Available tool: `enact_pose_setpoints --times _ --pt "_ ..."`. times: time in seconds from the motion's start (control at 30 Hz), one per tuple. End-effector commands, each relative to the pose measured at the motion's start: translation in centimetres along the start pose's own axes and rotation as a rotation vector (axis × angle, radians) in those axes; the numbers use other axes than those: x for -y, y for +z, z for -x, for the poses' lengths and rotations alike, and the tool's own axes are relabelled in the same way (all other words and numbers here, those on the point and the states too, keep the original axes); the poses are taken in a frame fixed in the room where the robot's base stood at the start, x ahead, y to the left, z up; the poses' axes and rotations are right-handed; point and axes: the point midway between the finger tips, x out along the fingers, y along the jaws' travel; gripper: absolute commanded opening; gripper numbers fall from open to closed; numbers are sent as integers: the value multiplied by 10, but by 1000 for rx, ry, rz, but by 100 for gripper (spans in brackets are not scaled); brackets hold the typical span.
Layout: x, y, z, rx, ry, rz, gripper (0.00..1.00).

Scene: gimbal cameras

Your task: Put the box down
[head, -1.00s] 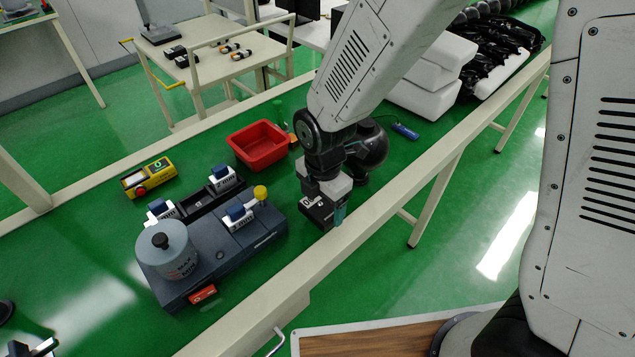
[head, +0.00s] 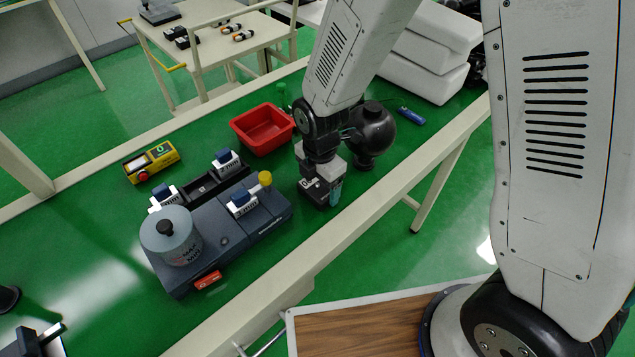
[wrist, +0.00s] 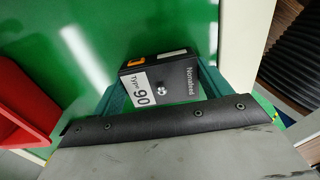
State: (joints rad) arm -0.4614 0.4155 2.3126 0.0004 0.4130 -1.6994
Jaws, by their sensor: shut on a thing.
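A red bin (head: 262,128) stands just behind and left of my gripper. A dark grey fixture (head: 250,225) with a round weight (head: 170,238) stands to the left. A yellow button box (head: 151,162) is further left. A blue item (head: 411,116) lies behind right. The front rail (head: 345,238) is close.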

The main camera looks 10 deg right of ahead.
Motion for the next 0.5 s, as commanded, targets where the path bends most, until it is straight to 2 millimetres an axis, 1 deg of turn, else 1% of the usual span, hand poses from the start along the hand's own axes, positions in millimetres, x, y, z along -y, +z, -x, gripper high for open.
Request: enact_pose_setpoints --times 0.03,0.07,0.1,0.37,0.5 --pt "0 0 -1 0 0 1 80" --pt "0 -1 -1 0 0 1 88" --pt "0 -1 -1 0 0 2 99" --pt "-1 -2 -1 0 0 3 99" --pt "-1 -2 7 0 2 3 99"
